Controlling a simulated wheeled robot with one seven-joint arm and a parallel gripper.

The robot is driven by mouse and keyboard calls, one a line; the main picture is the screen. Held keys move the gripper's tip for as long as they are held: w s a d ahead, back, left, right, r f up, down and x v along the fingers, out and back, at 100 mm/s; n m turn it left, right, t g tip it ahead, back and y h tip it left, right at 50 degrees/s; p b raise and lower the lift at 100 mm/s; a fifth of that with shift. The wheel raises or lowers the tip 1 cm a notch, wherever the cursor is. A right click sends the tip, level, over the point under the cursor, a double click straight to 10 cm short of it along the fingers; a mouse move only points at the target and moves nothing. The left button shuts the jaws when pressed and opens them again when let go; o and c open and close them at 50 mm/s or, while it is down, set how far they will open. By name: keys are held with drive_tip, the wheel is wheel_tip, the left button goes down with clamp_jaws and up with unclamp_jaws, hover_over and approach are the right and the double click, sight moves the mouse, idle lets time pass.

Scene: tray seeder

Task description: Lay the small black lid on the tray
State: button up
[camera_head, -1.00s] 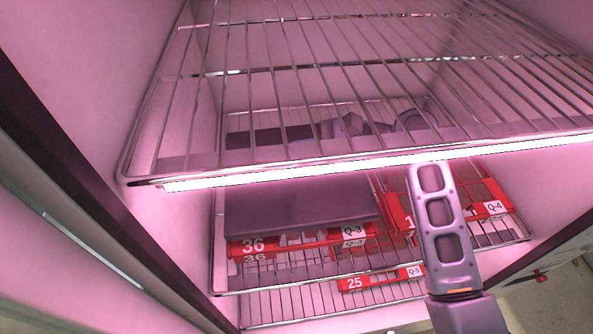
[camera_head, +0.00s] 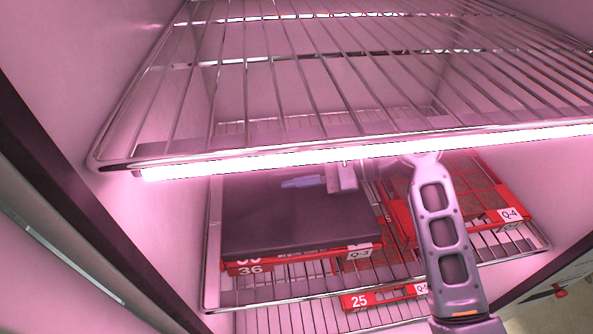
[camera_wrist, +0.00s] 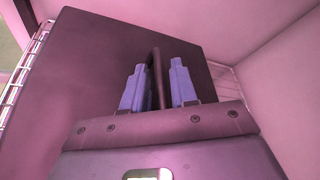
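The small black lid (camera_head: 290,225) lies flat over the red tray (camera_head: 310,257) labelled Q-3 on the lower rack, at the left. It covers the tray's top and part of its front number. In the wrist view the lid (camera_wrist: 80,85) fills the left and middle, with an upright handle (camera_wrist: 155,75) near its centre. My gripper (camera_wrist: 159,85) has its two bluish fingers on either side of this handle. A gap shows between the handle and the right finger, so the gripper looks open. In the head view a finger (camera_head: 303,182) shows over the lid's back part.
Another red tray (camera_head: 480,215), Q-4, stands to the right behind my arm. A tray numbered 25 (camera_head: 370,300) sits lower down. The upper wire rack (camera_head: 300,110) with its bright lamp strip (camera_head: 330,162) hangs close above. The cabinet wall (camera_head: 150,220) is at left.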

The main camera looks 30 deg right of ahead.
drive_tip(key=shift+o, duration=1.1)
drive_tip(key=shift+r, duration=0.1)
drive_tip(key=v, duration=1.1)
drive_tip(key=shift+s+d, duration=0.1)
drive_tip(key=shift+d, duration=0.1)
drive_tip(key=shift+s+d+r, duration=0.1)
drive_tip(key=shift+s+d, duration=0.05)
drive_tip(key=shift+d, duration=0.05)
